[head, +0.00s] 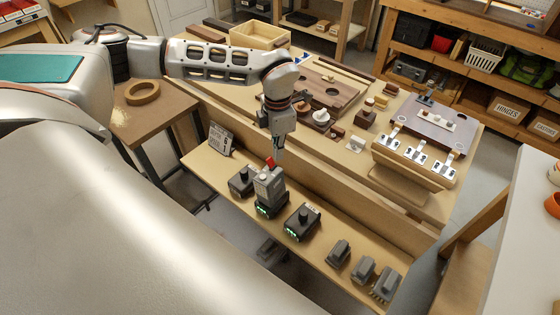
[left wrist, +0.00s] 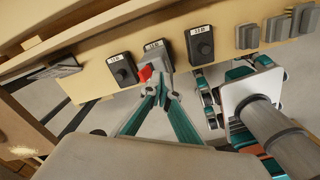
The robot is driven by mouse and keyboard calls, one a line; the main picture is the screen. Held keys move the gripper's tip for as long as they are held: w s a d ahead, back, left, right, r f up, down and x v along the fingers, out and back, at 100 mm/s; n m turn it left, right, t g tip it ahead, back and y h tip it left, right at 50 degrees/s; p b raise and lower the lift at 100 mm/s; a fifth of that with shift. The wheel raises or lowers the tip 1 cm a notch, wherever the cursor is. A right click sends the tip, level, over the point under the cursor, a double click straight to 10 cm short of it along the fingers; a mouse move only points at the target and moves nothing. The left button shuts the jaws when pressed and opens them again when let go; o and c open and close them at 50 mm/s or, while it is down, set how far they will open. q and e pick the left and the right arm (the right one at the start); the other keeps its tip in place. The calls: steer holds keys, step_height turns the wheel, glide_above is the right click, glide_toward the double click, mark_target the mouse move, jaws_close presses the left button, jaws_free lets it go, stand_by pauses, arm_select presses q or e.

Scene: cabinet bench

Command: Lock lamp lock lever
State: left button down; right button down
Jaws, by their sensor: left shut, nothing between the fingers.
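The red lever (head: 270,162) sits on top of a grey upright block (head: 269,182) on the middle dark box of the narrow front shelf. Green lights show at the front of this box. The lever also shows in the left wrist view (left wrist: 145,73), in front of the grey block (left wrist: 158,59). My left gripper (head: 278,156) points down just above and beside the lever. In the left wrist view its fingertips (left wrist: 160,87) are together, empty and very near the lever; whether they touch it I cannot tell.
A dark box with a knob stands on each side of the block, at left (head: 241,181) and right (head: 301,221). Several grey pieces (head: 363,269) are at the shelf's right end. A small sign (head: 221,138) stands at left. The bench (head: 335,165) behind is higher and crowded.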

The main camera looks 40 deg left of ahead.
arm_select(q)
step_height(320, 180, up, 5)
steer(key=shift+f+p, duration=0.15)
steer(key=shift+p, duration=0.7)
